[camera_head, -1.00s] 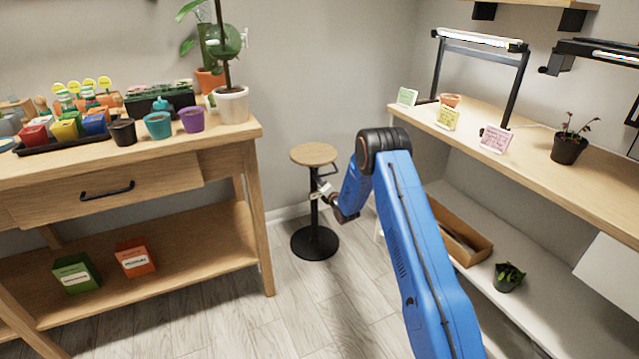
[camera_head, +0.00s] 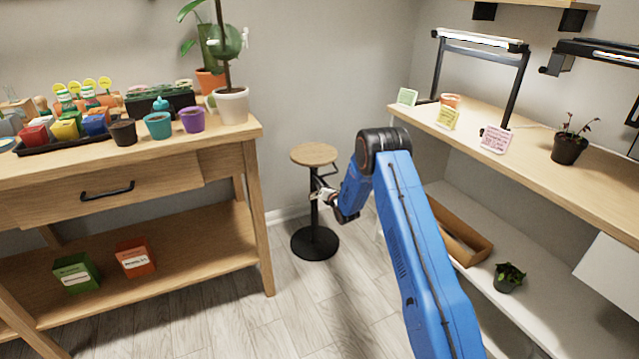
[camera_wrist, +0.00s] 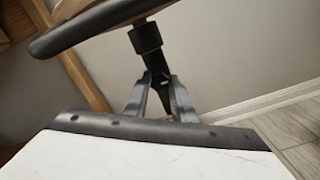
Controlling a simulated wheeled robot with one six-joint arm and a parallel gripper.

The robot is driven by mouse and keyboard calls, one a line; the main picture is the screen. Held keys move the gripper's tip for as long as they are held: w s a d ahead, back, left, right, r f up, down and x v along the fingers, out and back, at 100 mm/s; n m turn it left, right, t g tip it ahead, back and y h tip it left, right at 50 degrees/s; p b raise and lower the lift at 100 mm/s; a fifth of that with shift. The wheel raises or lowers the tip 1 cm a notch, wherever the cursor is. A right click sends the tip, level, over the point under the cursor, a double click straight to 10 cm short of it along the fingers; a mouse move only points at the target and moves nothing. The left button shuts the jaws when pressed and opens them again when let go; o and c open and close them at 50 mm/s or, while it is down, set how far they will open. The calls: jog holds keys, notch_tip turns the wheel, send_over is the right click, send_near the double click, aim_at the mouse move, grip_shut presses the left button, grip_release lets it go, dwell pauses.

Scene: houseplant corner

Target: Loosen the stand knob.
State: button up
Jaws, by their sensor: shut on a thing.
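The stand (camera_head: 314,155) has a round wooden top, a black post and a round black base (camera_head: 315,243) on the floor, and it stands upright. In the wrist view its black post and collar (camera_wrist: 146,38) come down from under the top. My gripper (camera_head: 321,194) reaches in from the right to the post, below the top. In the wrist view my gripper's fingers (camera_wrist: 158,98) are closed on a small dark part at the post, where the knob is. The knob is mostly hidden between the fingers, and its turn cannot be read.
A wooden bench (camera_head: 190,160) with pots and seedlings stands at left. At right a shelf unit (camera_head: 590,190) holds cards, a potted plant (camera_head: 569,148) and, lower down, a wooden tray (camera_head: 484,257). Floor is clear around the stand's base.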

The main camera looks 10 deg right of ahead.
jog(key=shift+f, duration=0.1)
jog(key=o, duration=1.1)
jog(key=shift+c, duration=0.2)
jog(key=v, duration=1.7)
jog(key=shift+s, duration=0.25)
jog(key=shift+d, duration=0.1)
